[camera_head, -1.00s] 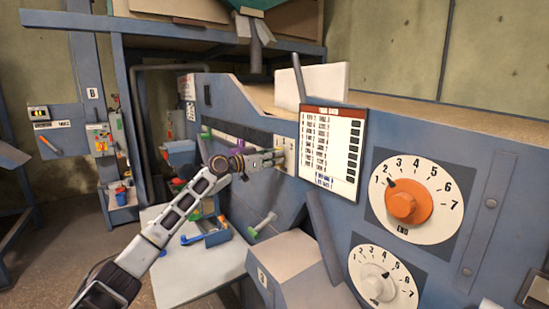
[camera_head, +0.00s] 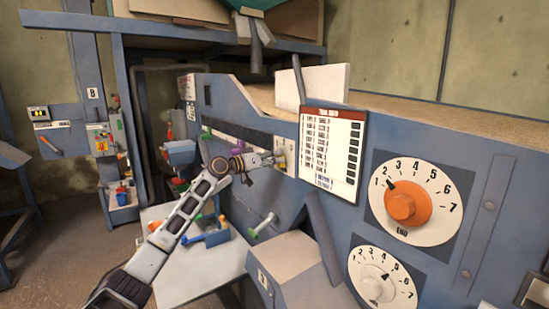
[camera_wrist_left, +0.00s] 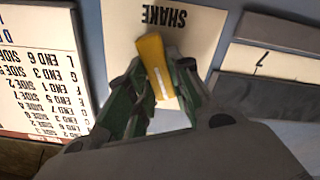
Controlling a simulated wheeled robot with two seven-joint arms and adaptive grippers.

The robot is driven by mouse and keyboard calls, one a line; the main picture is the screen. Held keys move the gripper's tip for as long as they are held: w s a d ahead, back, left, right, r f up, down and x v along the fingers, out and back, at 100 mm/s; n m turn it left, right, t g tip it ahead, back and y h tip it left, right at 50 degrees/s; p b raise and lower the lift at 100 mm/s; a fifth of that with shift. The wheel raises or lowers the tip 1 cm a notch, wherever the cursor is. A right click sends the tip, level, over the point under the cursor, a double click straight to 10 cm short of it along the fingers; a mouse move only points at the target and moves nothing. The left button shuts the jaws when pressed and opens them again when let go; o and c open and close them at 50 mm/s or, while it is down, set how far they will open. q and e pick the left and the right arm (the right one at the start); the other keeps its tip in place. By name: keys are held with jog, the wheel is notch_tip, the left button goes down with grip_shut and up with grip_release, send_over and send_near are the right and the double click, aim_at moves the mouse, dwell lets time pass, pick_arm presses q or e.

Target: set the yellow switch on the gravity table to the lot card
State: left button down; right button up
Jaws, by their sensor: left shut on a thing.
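The yellow switch (camera_wrist_left: 154,62) is a short lever with a white line, standing on a pale plate (camera_wrist_left: 205,22) marked SHAKE in the left wrist view. My left gripper (camera_wrist_left: 158,82) is closed around the lever, one finger on each side. In the head view my left gripper (camera_head: 280,159) is at the gravity table's blue front panel (camera_head: 265,195) and hides the switch. A red-headed card (camera_head: 330,150) with rows of END and SIDE settings is just right of the gripper. I cannot tell whether it is the lot card. My right gripper is out of view.
A large orange END dial (camera_head: 405,204) and a smaller white dial (camera_head: 374,278) are at the right.

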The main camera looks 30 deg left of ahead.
pick_arm(q)
jog(key=shift+a+n+p, duration=0.15)
jog(key=shift+n+p, duration=0.55)
jog(key=shift+n, duration=1.5)
jog(key=c, duration=1.3)
grip_release()
jog(key=shift+s+f, duration=0.1)
jog(key=shift+v, duration=5.85)
